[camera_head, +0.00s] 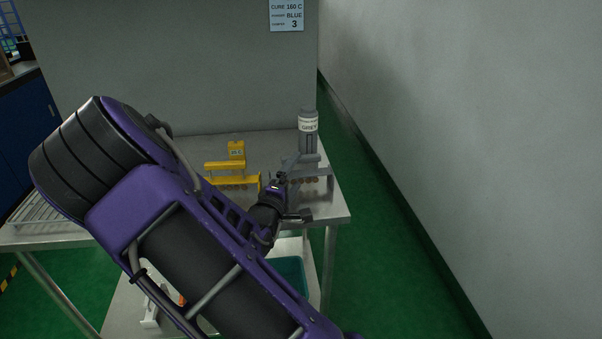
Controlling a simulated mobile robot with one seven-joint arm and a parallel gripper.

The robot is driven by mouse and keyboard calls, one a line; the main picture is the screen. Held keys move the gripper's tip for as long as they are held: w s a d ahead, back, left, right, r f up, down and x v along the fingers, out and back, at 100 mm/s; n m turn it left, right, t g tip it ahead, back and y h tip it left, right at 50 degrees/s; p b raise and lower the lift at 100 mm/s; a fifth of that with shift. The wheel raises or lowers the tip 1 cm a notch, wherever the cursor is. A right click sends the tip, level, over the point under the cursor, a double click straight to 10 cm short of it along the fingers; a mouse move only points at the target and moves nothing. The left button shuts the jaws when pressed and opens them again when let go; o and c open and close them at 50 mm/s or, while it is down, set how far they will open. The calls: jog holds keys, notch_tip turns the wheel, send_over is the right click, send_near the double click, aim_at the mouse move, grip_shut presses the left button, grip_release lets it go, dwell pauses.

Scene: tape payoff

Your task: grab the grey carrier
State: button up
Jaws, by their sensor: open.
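The grey carrier (318,170) stands near the right end of the metal table. A grey cylinder (308,142) with a white label reading GREY rises directly behind or on it; I cannot tell which. My gripper (289,199) is open, just in front and to the left of the grey carrier. Its upper finger overlaps the carrier's left end in the picture, and I cannot tell whether they touch. Part of the carrier's left side is hidden by the gripper.
A yellow carrier (225,166) stands left of my gripper, with a yellow tag block (236,149) behind it. A wire rack (45,212) is at the table's left. A teal bin (291,272) sits below. A grey panel (190,70) closes the back. My arm hides the table's middle.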

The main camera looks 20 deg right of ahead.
aim_at(301, 162)
jog(key=x, duration=0.2)
jog(key=b+x, duration=0.1)
jog(key=x, duration=0.2)
jog(key=shift+w+d+f, duration=0.1)
jog(key=shift+w+f, duration=0.05)
jog(key=shift+f, duration=0.05)
grip_shut()
dwell(0.3)
